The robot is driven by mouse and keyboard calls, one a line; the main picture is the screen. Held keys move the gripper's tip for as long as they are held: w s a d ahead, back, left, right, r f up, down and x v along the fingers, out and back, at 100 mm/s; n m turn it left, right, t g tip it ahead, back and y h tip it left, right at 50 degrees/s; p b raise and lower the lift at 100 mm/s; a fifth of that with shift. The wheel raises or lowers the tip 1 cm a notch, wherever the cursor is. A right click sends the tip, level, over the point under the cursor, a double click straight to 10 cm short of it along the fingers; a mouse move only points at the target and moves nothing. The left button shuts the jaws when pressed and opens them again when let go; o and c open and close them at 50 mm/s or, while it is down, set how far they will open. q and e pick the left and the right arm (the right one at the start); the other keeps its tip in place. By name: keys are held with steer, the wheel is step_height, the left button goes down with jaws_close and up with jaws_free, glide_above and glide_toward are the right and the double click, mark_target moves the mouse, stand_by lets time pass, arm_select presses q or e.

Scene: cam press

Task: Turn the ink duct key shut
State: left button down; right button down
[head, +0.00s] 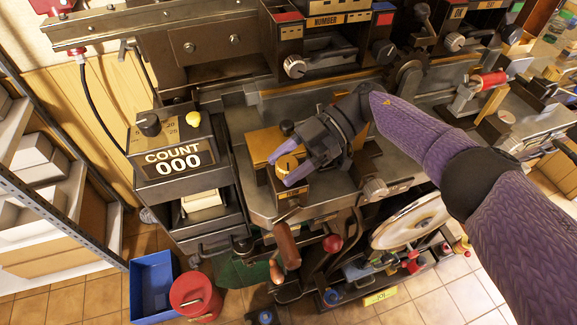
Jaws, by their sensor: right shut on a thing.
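A small round yellow knob with a dark mark across it, which looks like the ink duct key (287,163), sits on a dark block at the front of the press (240,125). My right gripper (289,165) reaches in from the right with its two purple fingers on either side of the knob, shut on it. The fingers hide part of the knob's rim. My left gripper is not in the view.
A counter box (178,163) reading "COUNT 000" stands left of the knob. Below are a wooden-handled lever (286,245), a red ball knob (333,243) and a pale disc (412,221). A blue bin (153,287) and red can (195,297) stand on the tiled floor. Shelving lines the left.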

mark_target(288, 162)
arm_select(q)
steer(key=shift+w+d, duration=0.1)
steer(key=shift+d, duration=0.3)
arm_select(e)
steer(key=shift+c, duration=0.4)
jaws_free()
steer(key=shift+r, duration=0.1)
step_height(288, 162, up, 9)
steer(key=shift+f+p, duration=0.1)
steer(key=shift+p, duration=1.1)
steer(key=shift+r, duration=0.5)
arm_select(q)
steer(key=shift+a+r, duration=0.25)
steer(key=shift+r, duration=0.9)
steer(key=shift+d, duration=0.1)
